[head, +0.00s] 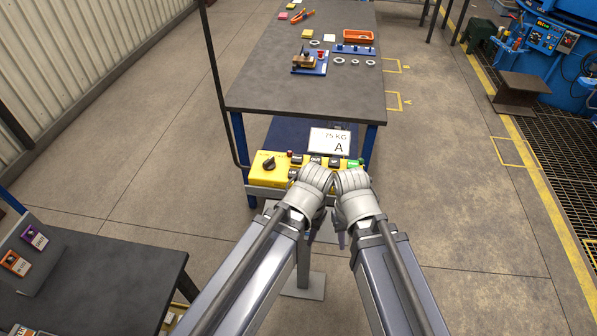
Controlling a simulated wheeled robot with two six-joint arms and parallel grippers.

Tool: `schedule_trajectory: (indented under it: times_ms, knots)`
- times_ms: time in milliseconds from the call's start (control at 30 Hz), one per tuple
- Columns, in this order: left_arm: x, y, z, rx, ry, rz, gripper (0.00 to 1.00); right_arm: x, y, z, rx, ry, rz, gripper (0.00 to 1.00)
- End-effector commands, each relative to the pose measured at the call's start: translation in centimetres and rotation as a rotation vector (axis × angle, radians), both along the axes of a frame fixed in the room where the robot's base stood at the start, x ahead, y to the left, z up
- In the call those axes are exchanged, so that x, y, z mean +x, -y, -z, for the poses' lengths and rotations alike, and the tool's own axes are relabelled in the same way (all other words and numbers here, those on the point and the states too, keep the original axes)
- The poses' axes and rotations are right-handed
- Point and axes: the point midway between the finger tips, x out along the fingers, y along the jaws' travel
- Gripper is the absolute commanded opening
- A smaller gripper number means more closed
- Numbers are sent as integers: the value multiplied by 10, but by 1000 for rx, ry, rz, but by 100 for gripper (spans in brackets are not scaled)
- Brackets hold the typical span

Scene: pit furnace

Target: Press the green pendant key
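The yellow pendant box (262,178) stands ahead of me in front of the dark table, with a black rotary knob at its left and a row of small keys along its top. A green key (354,163) shows at its right end, just above my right wrist. My two arms come in from below, and their grey wrists meet in front of the box and hide part of it. My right gripper (341,238) is mostly hidden by its own arm; its fingers are too small to read. My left gripper (317,222) is likewise mostly hidden.
The dark workbench (270,85) beyond holds a blue fixture, rings and an orange tray. A dark table (110,275) is at the lower left.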

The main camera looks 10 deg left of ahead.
Motion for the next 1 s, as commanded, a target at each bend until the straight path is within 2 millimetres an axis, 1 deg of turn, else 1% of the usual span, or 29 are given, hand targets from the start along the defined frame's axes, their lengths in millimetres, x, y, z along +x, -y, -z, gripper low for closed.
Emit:
schedule_trajectory:
  times_ms: [33, 200, 267, 1000]
  knots:
    - [0, 0, 0, 0, 0, 0, 45, 0, 0, 0, 0, 0, 0, 25]
    - [0, 0, 0, 0, 0, 0, 45, 0, 0, 0, 0, 0, 0, 6]
    - [0, 0, 0, 0, 0, 0, 45, 0, 0, 0, 0, 0, 0, 0]
    - [0, 0, 0, 0, 0, 0, 45, 0, 0, 0, 0, 0, 0, 0]
